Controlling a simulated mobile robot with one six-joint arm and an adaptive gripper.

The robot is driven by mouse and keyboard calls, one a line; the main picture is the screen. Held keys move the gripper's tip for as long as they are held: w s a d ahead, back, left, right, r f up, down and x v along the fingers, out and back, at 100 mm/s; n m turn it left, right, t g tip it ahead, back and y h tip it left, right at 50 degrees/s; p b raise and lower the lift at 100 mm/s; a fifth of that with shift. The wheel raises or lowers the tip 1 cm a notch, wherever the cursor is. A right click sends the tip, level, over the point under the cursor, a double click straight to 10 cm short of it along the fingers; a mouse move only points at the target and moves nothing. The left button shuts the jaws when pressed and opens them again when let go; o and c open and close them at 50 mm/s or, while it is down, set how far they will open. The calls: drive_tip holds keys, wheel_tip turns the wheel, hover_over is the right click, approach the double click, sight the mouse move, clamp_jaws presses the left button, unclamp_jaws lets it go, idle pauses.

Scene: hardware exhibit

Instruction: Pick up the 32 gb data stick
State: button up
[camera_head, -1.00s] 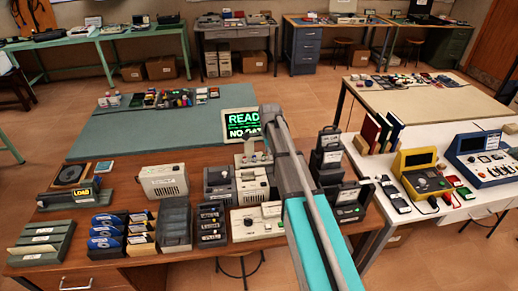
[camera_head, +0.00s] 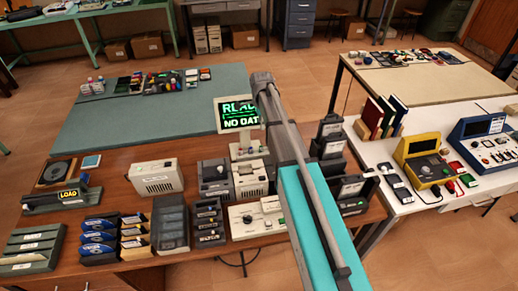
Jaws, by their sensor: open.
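I cannot pick out the 32 gb data stick for certain; labels are too small to read. Small coloured items (camera_head: 165,84) lie in a group at the far side of the teal mat. Another group of small items (camera_head: 405,58) lies at the back of the right table. A small white piece (camera_head: 370,172) shows at the right edge of the brown desk, beside dark boxes. My arm rises from the bottom, turquoise then grey, across the middle of the view. My gripper cannot be made out; the arm hides part of the desk behind it.
The brown desk holds a green-text screen (camera_head: 238,114), a beige box (camera_head: 156,177), grey devices and card racks (camera_head: 30,248). The white table (camera_head: 440,214) at right holds a yellow device (camera_head: 422,157) and a blue console (camera_head: 484,140). The teal mat's (camera_head: 130,124) middle is bare.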

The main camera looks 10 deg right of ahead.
sight(261, 146)
drive_tip(key=shift+f, duration=0.1)
wheel_tip(261, 146, down, 8)
drive_tip(key=b, duration=0.8)
drive_tip(key=shift+f+b, duration=0.2)
drive_tip(key=shift+b, duration=0.15)
drive_tip(key=shift+f, duration=0.15)
idle(0.3)
drive_tip(key=shift+f+b, duration=2.45)
drive_tip(key=shift+b, duration=0.15)
clamp_jaws()
